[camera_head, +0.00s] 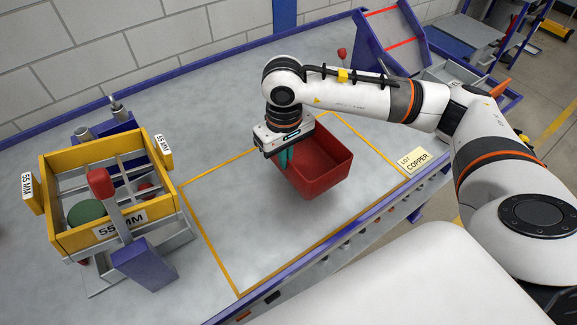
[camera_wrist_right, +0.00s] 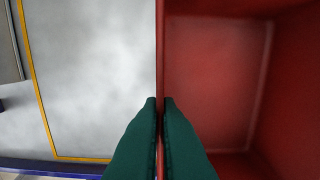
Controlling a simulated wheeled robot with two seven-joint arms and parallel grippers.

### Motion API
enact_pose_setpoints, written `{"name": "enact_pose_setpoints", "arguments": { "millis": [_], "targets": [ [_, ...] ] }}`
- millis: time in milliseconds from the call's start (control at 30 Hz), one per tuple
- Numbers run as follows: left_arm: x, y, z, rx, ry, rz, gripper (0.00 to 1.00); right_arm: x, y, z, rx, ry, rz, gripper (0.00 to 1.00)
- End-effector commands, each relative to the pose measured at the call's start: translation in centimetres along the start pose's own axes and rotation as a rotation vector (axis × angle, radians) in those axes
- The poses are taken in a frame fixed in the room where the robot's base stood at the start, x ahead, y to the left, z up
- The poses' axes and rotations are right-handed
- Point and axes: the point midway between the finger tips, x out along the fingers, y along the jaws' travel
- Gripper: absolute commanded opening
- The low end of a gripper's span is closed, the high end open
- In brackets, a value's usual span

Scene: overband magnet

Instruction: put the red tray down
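The red tray (camera_head: 325,172) is an open, empty-looking box in the middle of the head view, over the yellow-outlined area of the grey table. My right gripper (camera_head: 284,160) is at its left wall, fingers pointing down. In the right wrist view the two green fingertips (camera_wrist_right: 160,103) are closed on the tray's thin wall (camera_wrist_right: 160,50), one on each side. The tray's inside (camera_wrist_right: 215,85) shows bare on the right there. I cannot tell whether the tray's bottom touches the table or hangs just above it. My left gripper is not in view.
The yellow-outlined area (camera_head: 235,240) is clear left of the tray. A yellow sorting frame (camera_head: 60,205) marked 55 MM stands at left. A "LOT COPPER" card (camera_head: 414,161) lies right of the outline. A blue-framed stand (camera_head: 392,38) is at the back right.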

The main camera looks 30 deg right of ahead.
Motion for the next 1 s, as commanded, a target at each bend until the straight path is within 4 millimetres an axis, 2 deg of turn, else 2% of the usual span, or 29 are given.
{"name": "enact_pose_setpoints", "arguments": {
  "millis": [167,433,833,900,1000],
  "targets": [
    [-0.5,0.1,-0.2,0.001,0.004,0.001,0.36,1.5,0.0,0.0,0.001,-0.001,0.000,0.00],
    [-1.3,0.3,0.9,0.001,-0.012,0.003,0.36,4.8,0.0,0.0,0.001,0.001,0.001,0.00],
    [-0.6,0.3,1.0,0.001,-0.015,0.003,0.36,5.5,0.0,0.1,0.001,-0.003,0.000,0.00],
    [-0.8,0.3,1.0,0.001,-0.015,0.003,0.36,5.4,0.0,0.0,0.001,-0.002,0.000,0.13],
    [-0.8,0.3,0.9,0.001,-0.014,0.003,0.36,5.4,0.0,0.0,0.001,-0.002,0.000,0.25]
  ]
}}
